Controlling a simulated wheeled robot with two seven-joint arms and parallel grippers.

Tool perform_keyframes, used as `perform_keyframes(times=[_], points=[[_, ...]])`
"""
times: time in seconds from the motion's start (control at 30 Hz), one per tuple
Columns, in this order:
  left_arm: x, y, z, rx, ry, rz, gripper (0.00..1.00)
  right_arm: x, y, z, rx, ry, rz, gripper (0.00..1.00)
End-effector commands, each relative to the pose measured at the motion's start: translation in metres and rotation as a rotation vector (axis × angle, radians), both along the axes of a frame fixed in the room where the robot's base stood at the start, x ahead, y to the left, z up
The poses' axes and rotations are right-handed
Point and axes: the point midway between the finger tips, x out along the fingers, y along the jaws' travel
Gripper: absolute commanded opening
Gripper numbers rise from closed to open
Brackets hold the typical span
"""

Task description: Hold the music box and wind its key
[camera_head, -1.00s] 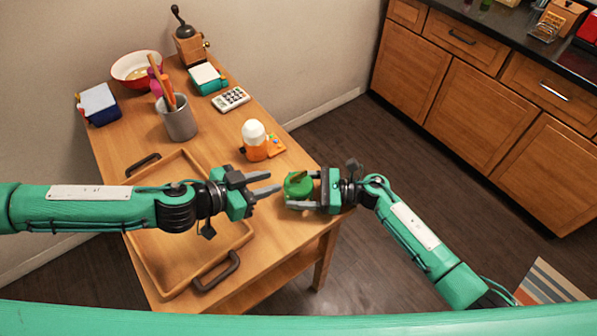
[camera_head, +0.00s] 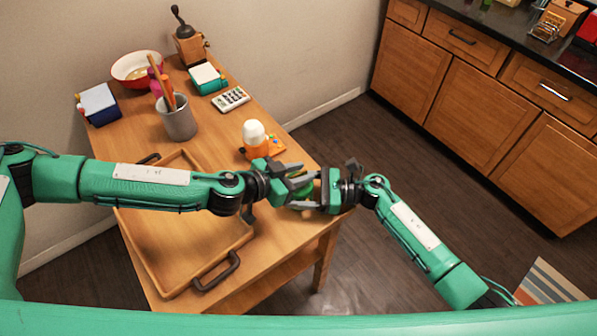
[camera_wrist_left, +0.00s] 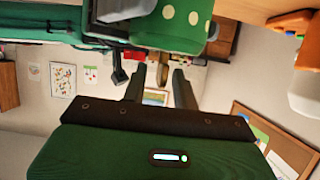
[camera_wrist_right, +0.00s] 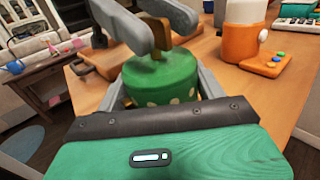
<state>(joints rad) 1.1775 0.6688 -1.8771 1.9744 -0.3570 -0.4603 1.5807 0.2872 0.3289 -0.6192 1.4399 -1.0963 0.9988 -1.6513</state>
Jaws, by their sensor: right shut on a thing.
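The music box is a green drum with pale dots (camera_wrist_right: 165,82) and a brown-gold key (camera_wrist_right: 157,36) on top. My right gripper (camera_head: 310,194) is shut around its sides near the table's right edge. In the head view the box (camera_head: 304,189) is mostly covered by both grippers. My left gripper (camera_head: 301,179) is above the box. Its fingers (camera_wrist_right: 150,22) are apart, one on each side of the key; I cannot tell whether they touch it.
An orange device with a white top (camera_head: 255,139) stands just behind the grippers. A wooden tray (camera_head: 172,268) with dark handles lies under my left arm. A grey pencil cup (camera_head: 179,122), a calculator (camera_head: 232,98) and a red bowl (camera_head: 134,68) are farther back.

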Motion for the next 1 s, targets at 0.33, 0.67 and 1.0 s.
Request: perform_keyframes(times=[0.33, 0.67, 1.0], points=[[0.0002, 0.0004, 0.0001, 0.000, 0.000, 0.001, 0.00, 0.0000, -0.0001, -0.0001, 0.000, 0.000, 0.000, 0.44], [0.0009, 0.0010, 0.0000, 0.001, -0.002, 0.000, 0.00, 0.0001, -0.0004, -0.0002, 0.000, 0.000, -0.001, 0.44], [0.0016, 0.0015, -0.0005, 0.005, -0.002, -0.011, 0.00, 0.0000, -0.0005, -0.0002, 0.000, 0.000, 0.000, 0.44]])
